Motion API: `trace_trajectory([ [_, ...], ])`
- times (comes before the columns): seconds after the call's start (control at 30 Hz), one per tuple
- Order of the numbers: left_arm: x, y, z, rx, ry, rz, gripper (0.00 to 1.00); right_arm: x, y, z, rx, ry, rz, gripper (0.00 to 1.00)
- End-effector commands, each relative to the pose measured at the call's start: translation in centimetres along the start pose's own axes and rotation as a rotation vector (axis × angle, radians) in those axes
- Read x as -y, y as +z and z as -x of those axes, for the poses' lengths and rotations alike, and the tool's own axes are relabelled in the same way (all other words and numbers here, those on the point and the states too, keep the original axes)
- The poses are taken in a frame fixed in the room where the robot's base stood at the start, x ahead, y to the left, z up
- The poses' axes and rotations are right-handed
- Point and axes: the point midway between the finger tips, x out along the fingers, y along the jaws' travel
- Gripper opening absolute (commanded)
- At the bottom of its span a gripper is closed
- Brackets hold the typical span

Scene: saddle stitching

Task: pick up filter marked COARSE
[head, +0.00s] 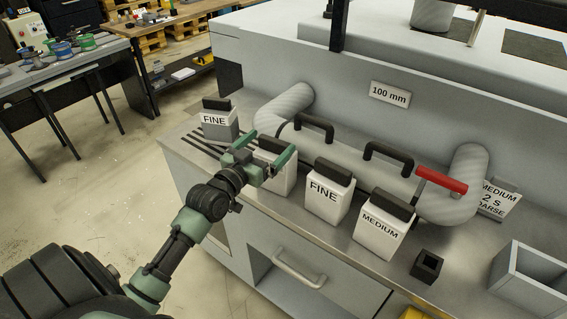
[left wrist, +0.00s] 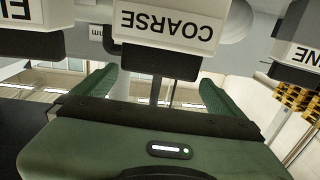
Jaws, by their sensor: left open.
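The filter marked COARSE shows in the left wrist view (left wrist: 175,25), upside down there, a white block with a black grip (left wrist: 160,61). In the head view this filter (head: 283,181) stands on the bench ledge, its label hidden behind my gripper. My left gripper (head: 270,146) is open at the black grip. In the left wrist view its green fingers (left wrist: 157,86) stand to either side of the grip, with gaps visible. I cannot tell how deep the grip sits between them. My right gripper is not in view.
A FINE filter (head: 219,121) stands left, another FINE filter (head: 328,194) and a MEDIUM filter (head: 384,226) stand right, close by. Behind runs a grey pipe (head: 350,163) with black handles and a red lever (head: 441,180). A small black box (head: 427,266) and an open grey bin (head: 528,280) are right.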

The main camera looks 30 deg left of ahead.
Motion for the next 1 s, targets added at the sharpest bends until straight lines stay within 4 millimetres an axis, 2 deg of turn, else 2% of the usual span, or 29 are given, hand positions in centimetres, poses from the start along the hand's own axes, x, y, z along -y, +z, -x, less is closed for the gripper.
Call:
trace_trajectory([
  [0.4,-0.2,0.6,-5.5,0.000,-0.001,-0.001,1.00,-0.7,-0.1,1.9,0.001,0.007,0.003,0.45],
  [0.7,-0.2,0.8,-6.1,0.001,0.000,-0.001,1.00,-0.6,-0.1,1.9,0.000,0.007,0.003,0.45],
  [0.77,-0.2,0.8,-6.1,0.001,0.000,-0.001,0.86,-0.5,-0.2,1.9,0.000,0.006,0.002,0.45],
  [1.0,-0.2,0.8,-6.0,0.001,-0.001,-0.001,0.19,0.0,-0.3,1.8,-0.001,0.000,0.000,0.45],
])
